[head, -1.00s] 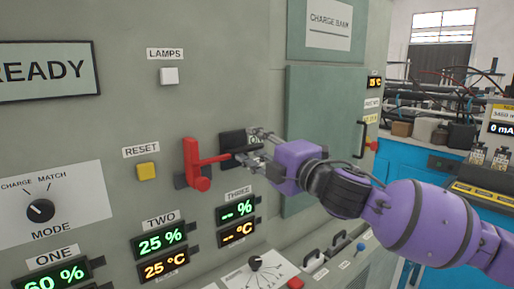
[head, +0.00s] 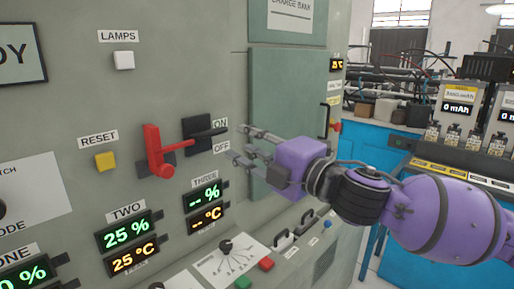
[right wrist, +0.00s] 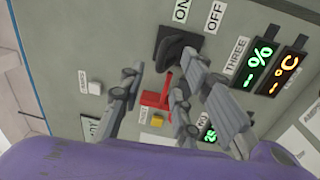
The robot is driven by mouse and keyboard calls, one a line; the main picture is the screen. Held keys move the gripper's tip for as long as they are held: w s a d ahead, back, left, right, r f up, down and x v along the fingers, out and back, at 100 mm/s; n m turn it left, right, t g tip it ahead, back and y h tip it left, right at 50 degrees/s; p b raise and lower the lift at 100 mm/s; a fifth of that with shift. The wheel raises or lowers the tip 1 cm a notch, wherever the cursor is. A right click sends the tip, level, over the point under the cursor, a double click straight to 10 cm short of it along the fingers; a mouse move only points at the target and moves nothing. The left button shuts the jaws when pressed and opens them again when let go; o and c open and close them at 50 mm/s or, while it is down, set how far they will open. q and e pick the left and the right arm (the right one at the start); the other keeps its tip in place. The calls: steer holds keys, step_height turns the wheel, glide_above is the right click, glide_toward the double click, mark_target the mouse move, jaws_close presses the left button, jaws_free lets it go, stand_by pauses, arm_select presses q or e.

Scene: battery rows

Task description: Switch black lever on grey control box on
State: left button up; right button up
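The black lever (head: 207,133) sits on a dark plate on the grey control box (head: 215,75). Its handle sticks out, with its tip closer to the ON label (head: 220,123) than to the OFF label (head: 221,147). In the right wrist view the lever (right wrist: 173,48) also lies on the ON side. My right gripper (head: 239,142) is open and empty, just right of the lever tip and apart from it in the head view. Its spread fingers (right wrist: 155,92) show in the right wrist view. My left gripper is not in view.
A red lever (head: 155,150) stands just left of the black one. A yellow reset button (head: 105,161) and lit displays (head: 128,230) are nearby. A blue bench (head: 385,150) with chargers stands at the right.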

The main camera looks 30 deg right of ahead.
steer(key=shift+v, duration=1.35)
